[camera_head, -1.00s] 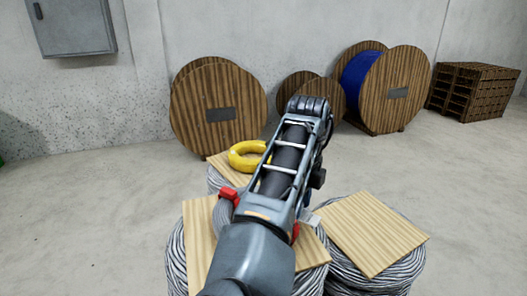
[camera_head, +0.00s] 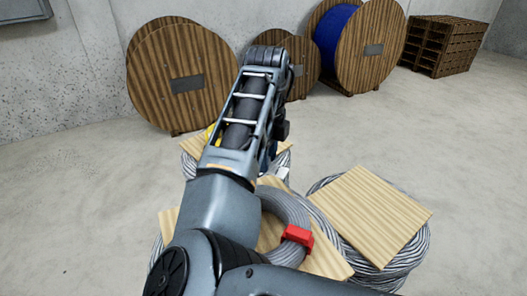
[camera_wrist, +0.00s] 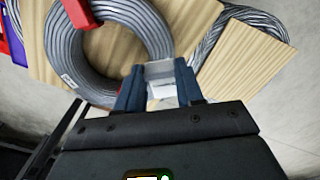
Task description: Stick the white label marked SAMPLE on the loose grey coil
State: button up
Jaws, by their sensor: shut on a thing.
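The loose grey coil (camera_head: 285,206) lies on a wooden board (camera_head: 328,262) over a larger cable bundle, and a red tie (camera_head: 298,236) wraps it. In the wrist view the coil (camera_wrist: 65,50) is at upper left, with a small pale mark on its side. My gripper (camera_wrist: 160,82) is shut on a white label (camera_wrist: 159,70), held between its dark blue fingers beside the coil's edge. No print on the label is legible. In the head view the label (camera_head: 283,173) shows just beyond the coil, and my arm hides most of the gripper.
A second board (camera_head: 370,215) tops a cable bundle at right. A yellow coil (camera_head: 210,132) is mostly hidden behind my arm. Wooden reels (camera_head: 182,75) and stacked pallets (camera_head: 448,45) stand along the wall. The floor at right is clear.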

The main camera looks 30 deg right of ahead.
aim_at(266, 189)
jog(key=shift+f+b, duration=1.4)
jog(key=shift+f, duration=0.5)
jog(key=shift+f+b, duration=0.35)
jog(key=shift+f, duration=0.55)
jog(key=shift+f, duration=0.9)
dwell(0.3)
jog(key=o, duration=1.2)
jog(key=shift+r, duration=0.2)
jog(key=shift+r+p, duration=2.75)
jog(key=shift+r, duration=0.65)
